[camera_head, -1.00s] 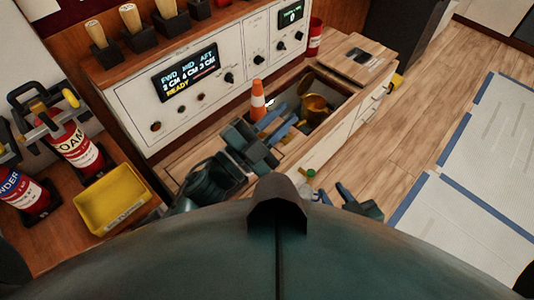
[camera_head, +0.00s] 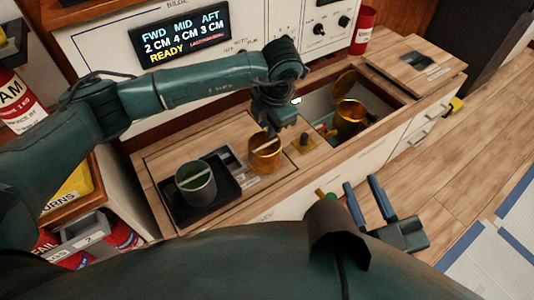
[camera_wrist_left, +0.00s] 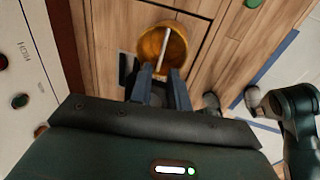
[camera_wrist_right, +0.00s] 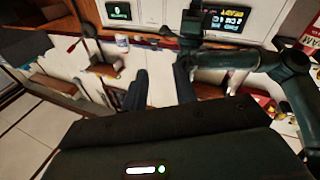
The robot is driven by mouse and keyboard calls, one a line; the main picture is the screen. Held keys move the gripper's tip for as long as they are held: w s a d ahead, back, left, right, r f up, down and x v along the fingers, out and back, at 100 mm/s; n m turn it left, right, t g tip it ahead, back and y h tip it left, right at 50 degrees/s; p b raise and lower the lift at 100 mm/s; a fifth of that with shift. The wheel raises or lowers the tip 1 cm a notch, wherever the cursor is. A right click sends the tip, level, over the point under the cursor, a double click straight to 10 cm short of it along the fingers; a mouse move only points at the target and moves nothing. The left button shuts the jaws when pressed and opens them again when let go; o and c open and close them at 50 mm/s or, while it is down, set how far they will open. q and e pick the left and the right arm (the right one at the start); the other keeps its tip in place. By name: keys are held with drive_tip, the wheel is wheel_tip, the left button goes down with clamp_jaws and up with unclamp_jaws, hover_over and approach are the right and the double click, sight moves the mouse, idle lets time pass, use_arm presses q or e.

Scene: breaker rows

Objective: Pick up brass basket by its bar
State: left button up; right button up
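The brass basket (camera_head: 265,155), a round golden cup with a pale bar across its top, stands on the wooden counter. It also shows in the left wrist view (camera_wrist_left: 152,45), with its bar (camera_wrist_left: 164,48) running between the rims. My left gripper (camera_wrist_left: 161,70) is open, pointing down at the basket, with its fingertips near the close end of the bar, one to each side. I cannot tell whether they touch it.
A grey cup (camera_head: 196,187) with green inside stands on a black tray (camera_head: 228,191), left of the basket. An open compartment on the right holds another brass vessel (camera_head: 350,120) with a raised lid (camera_head: 345,83). A red can (camera_head: 364,28) stands behind. The panel (camera_head: 110,30) rises behind the counter.

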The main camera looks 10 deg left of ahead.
sight(266, 145)
use_arm(q)
drive_tip(key=x, duration=0.3)
drive_tip(key=b+x, duration=0.1)
drive_tip(key=x, duration=0.2)
drive_tip(key=shift+s+d+f+b, duration=0.1)
drive_tip(key=shift+s+f+b, duration=0.05)
drive_tip(key=shift+f+b, duration=0.15)
drive_tip(key=x, duration=0.1)
drive_tip(key=b+x, duration=0.1)
drive_tip(key=x, duration=0.1)
drive_tip(key=b+x, duration=0.1)
drive_tip(key=shift+d+f, duration=0.15)
drive_tip(key=shift+f, duration=0.45)
drive_tip(key=shift+w, duration=0.2)
clamp_jaws()
use_arm(e)
drive_tip(key=shift+w+a+m+y, duration=0.1)
drive_tip(key=shift+a+m+y, duration=0.25)
drive_tip(key=shift+m, duration=0.15)
use_arm(q)
drive_tip(key=shift+r, duration=0.1)
